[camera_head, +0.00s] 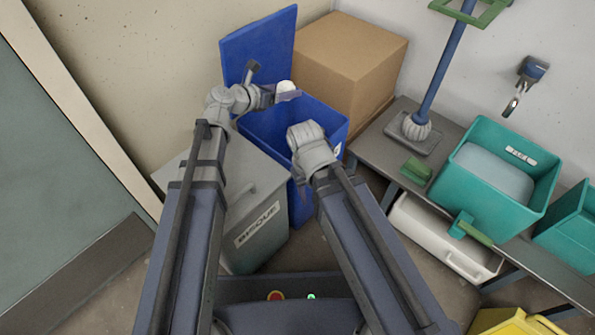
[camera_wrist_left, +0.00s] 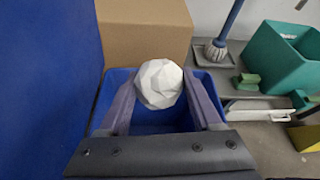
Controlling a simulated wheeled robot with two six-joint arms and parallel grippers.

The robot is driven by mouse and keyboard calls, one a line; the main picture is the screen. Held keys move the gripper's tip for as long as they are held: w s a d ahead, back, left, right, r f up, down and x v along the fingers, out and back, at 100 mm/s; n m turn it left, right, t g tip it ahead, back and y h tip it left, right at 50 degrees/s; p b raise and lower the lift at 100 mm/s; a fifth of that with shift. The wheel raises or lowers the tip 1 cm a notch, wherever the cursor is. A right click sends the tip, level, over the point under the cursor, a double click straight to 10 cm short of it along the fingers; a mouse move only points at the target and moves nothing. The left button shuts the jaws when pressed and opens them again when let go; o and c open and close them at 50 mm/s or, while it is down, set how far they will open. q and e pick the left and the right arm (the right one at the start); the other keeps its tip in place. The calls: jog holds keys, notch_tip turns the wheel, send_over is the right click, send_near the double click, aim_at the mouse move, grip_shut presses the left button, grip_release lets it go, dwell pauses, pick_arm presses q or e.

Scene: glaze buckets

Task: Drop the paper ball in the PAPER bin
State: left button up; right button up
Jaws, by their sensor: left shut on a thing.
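The white, faceted paper ball (camera_head: 287,86) is held between the fingers of my left gripper (camera_head: 282,93). In the left wrist view the ball (camera_wrist_left: 158,83) sits between both fingers. My left gripper is shut on it, above the opening of a blue bin (camera_head: 333,118). The bin's blue lid (camera_head: 262,42) stands open behind and to the left. A small white label on the bin is mostly hidden, so I cannot read it. The bin's opening (camera_wrist_left: 150,122) shows below the ball in the wrist view. My right arm ends in front of the bin; its fingers are hidden.
A grey bin marked BISQUE (camera_head: 258,225) stands left of the blue bin. A cardboard box (camera_head: 350,55) is behind it.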

pick_arm(q)
notch_tip(320, 180, down, 6)
jog(key=b, duration=0.5)
jog(key=shift+b, duration=0.35)
jog(key=o, duration=1.4)
jog(key=shift+c, duration=0.2)
jog(key=shift+r, duration=0.1)
jog(key=p+v, duration=0.3)
jog(key=v, duration=0.4)
jog(key=shift+s+a+r, duration=0.2)
jog(key=shift+s+a, duration=0.05)
jog(key=shift+a, duration=0.05)
